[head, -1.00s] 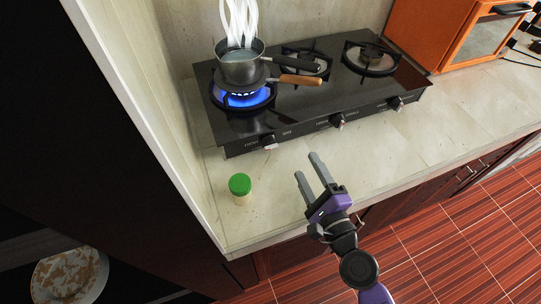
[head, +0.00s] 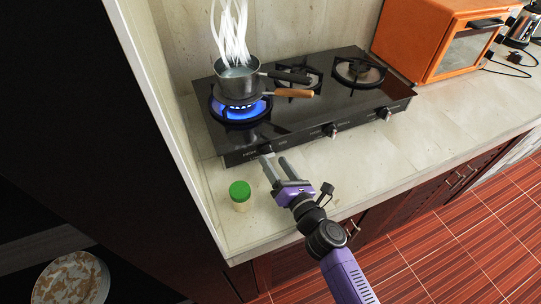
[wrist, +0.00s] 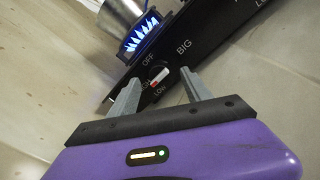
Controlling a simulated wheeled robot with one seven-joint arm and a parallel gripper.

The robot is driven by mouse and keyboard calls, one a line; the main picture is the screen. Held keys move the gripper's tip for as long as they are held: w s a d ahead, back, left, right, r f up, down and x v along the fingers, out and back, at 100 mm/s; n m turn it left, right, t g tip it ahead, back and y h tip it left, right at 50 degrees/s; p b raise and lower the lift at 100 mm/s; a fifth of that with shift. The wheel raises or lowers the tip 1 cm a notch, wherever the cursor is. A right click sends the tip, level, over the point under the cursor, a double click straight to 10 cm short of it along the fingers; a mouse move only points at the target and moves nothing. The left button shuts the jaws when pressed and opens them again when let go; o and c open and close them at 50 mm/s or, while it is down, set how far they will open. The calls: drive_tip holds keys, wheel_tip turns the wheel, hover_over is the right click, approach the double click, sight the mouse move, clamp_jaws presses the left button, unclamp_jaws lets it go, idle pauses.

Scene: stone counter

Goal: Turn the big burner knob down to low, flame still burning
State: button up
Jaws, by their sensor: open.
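The big burner knob (head: 265,149) is on the front panel of the black stove (head: 316,112), at its left end. In the wrist view the knob (wrist: 159,76) has a white bar with red on it, beside the printed words OFF, LOW and BIG. Its red part lies towards the lower left, near a partly hidden label. The blue flame (head: 238,109) burns on the left burner and also shows in the wrist view (wrist: 140,34). My gripper (head: 273,160) is open and empty just in front of the knob, its fingers apart on either side in the wrist view.
A steaming pot (head: 239,80) sits over the flame, with a dark handle and a wooden handle (head: 294,93) pointing right. A green-lidded jar (head: 240,194) stands on the counter left of my gripper. An orange oven (head: 436,40) is at the right.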

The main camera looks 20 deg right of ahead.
sight(270, 157)
drive_tip(key=shift+w+a, duration=0.15)
drive_tip(key=shift+w, duration=1.45)
clamp_jaws()
